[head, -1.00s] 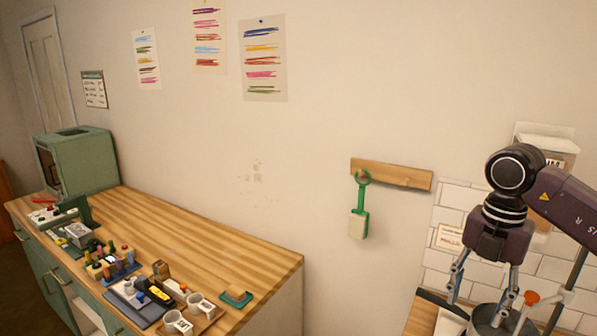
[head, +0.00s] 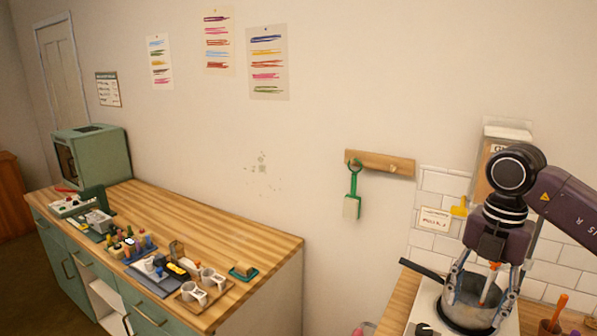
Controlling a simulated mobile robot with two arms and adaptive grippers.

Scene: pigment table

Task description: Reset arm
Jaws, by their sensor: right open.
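My right gripper (head: 483,298) is in the lower right of the head view, pointing down, its two fingers spread apart. The fingers overlap a grey metal pot (head: 470,318); I cannot tell whether they touch it. A thin stick with an orange top (head: 494,266) shows between the fingers, over the pot. I cannot tell whether it is held, but the jaws look apart. My left gripper is out of view.
The pot stands on a white hotplate (head: 427,312) with a black knob. A black handle (head: 422,270) juts out left. A wooden workbench (head: 215,225) at left carries cups, a tray and small tools. A green scoop (head: 353,200) hangs on the wall.

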